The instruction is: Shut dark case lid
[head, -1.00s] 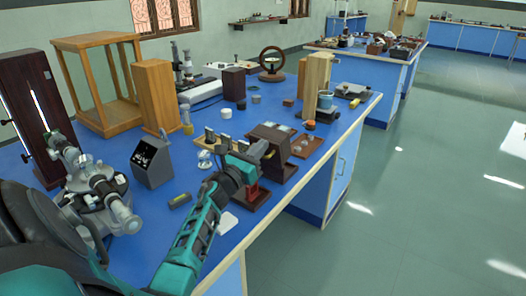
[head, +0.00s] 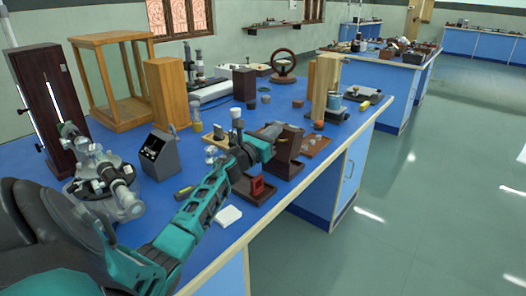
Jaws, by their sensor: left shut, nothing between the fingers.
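A dark brown case (head: 286,166) stands near the front edge of the blue bench, in the middle of the head view. My left gripper (head: 272,131) is at its upper left, over its top edge. The gripper is shut with nothing between its fingers. The gripper hides part of the case's top, so I cannot tell the lid's angle or whether they touch. My right gripper is out of view.
A dark tray with a red block (head: 257,186) lies just in front of the case. A brown tray (head: 316,145) with small parts is to its right. A white pad (head: 228,216) lies near the front edge. A tall wooden block (head: 325,88) stands behind.

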